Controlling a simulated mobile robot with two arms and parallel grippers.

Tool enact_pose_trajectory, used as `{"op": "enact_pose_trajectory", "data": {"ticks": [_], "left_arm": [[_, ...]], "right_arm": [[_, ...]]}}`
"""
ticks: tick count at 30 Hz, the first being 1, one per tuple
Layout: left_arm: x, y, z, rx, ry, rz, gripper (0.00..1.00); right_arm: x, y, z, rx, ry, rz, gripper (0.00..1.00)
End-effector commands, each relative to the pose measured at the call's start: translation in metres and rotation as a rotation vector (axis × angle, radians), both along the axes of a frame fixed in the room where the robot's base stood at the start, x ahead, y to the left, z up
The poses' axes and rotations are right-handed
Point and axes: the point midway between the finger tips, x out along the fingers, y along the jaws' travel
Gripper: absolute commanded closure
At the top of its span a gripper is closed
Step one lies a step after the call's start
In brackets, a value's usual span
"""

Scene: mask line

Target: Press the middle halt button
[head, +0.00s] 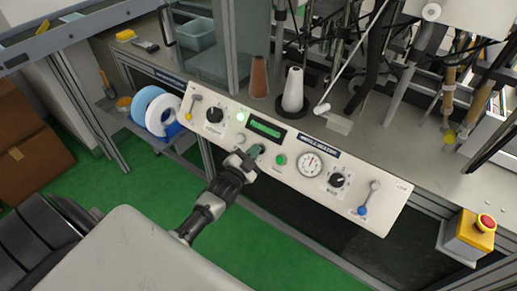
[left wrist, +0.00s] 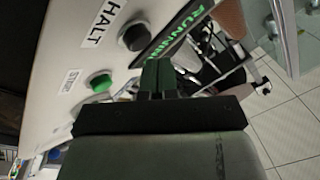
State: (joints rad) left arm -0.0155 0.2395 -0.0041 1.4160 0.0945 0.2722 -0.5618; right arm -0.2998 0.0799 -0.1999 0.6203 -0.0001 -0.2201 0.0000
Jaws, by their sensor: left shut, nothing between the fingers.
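The black halt button (left wrist: 133,37) stands out from the pale panel face in the left wrist view, beside its HALT label (left wrist: 98,20). My left gripper (head: 246,157) is in front of the panel, below the green-lit display (head: 265,129). Its fingers (left wrist: 157,76) are shut and empty. In the left wrist view they show just right of and below the halt button; whether they touch the panel cannot be told. In the head view my gripper largely hides the halt button. My right gripper is not in view.
A green start button (head: 281,160) sits right of my gripper, then a round gauge (head: 311,163) and a black knob (head: 337,180). Another knob (head: 215,115) is at the left. A red emergency button (head: 485,222) on a yellow box stands at the far right. Cones stand behind the panel.

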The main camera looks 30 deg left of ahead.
Motion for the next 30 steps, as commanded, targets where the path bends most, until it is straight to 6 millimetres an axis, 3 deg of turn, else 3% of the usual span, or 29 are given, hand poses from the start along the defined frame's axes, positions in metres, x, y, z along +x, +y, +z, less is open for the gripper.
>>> {"op": "enact_pose_trajectory", "data": {"ticks": [30], "left_arm": [[0.0077,-0.0007,-0.0066,0.000,0.000,0.000,1.00]], "right_arm": [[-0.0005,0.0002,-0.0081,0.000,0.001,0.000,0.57]]}}
